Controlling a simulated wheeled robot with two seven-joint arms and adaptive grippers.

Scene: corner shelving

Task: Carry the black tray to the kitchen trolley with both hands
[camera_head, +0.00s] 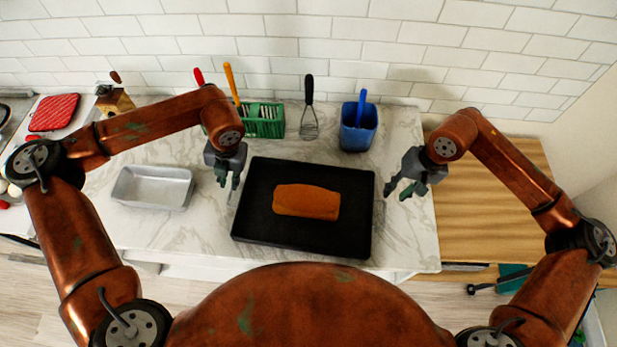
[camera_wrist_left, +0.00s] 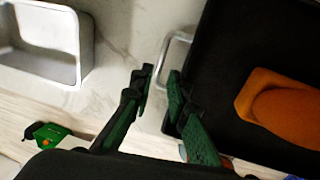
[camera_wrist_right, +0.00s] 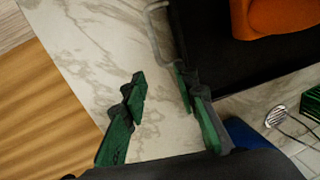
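The black tray (camera_head: 262,225) lies flat on the marble counter with a brown loaf (camera_head: 306,201) on it. A metal handle on its left side shows in the left wrist view (camera_wrist_left: 166,55), and another on its right side shows in the right wrist view (camera_wrist_right: 152,28). My left gripper (camera_head: 228,179) is open by the tray's left edge; in its wrist view the handle's bar appears between the fingertips, untouched as far as I can tell. My right gripper (camera_head: 396,191) is open and empty, just right of the tray's right edge.
A silver baking pan (camera_head: 152,188) sits left of the tray.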

